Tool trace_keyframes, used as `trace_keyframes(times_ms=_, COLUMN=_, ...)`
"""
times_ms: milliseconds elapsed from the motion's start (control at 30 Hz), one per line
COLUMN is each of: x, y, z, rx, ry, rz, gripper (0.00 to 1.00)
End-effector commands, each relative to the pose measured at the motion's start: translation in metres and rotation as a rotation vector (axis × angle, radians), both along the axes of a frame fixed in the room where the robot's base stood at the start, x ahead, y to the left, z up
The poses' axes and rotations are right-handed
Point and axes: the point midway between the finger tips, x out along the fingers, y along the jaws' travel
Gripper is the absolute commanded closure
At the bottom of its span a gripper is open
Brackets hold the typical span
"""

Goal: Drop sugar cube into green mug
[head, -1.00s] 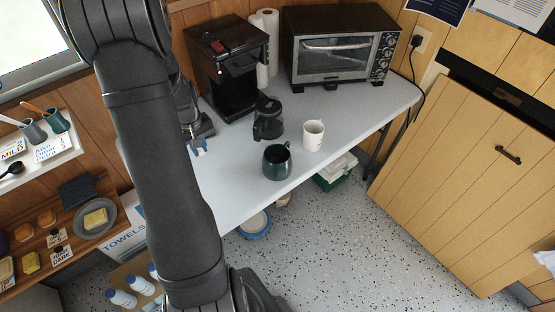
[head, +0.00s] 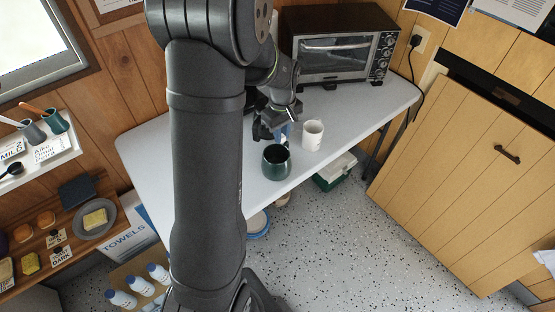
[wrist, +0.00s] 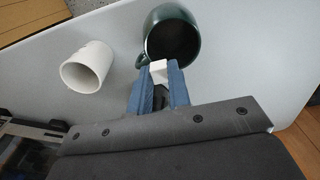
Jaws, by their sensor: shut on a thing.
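The green mug (head: 276,164) stands upright near the front edge of the table, its dark inside visible in the wrist view (wrist: 172,40). My gripper (head: 284,135) is just behind and above the mug in the head view. In the wrist view, its two blue fingers (wrist: 159,82) are shut on a white sugar cube (wrist: 158,68). The cube shows at the fingertips, over the mug's near rim in that view. I cannot tell its exact height above the rim.
A white mug (head: 313,134) stands close to the green mug, with a small gap between them. A toaster oven (head: 342,45) stands at the back of the grey table (head: 182,142). My arm hides the coffee maker almost wholly. The table's right part is clear.

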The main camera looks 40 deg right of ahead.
Motion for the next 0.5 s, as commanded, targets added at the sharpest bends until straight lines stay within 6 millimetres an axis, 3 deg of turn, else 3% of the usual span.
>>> trace_keyframes(times_ms=300, x=0.000, y=0.001, z=-0.037, rx=0.001, ry=0.001, rz=0.000, gripper=0.90)
trace_keyframes(times_ms=500, x=0.001, y=0.001, z=-0.049, rx=0.000, ry=0.000, rz=0.000, gripper=0.90)
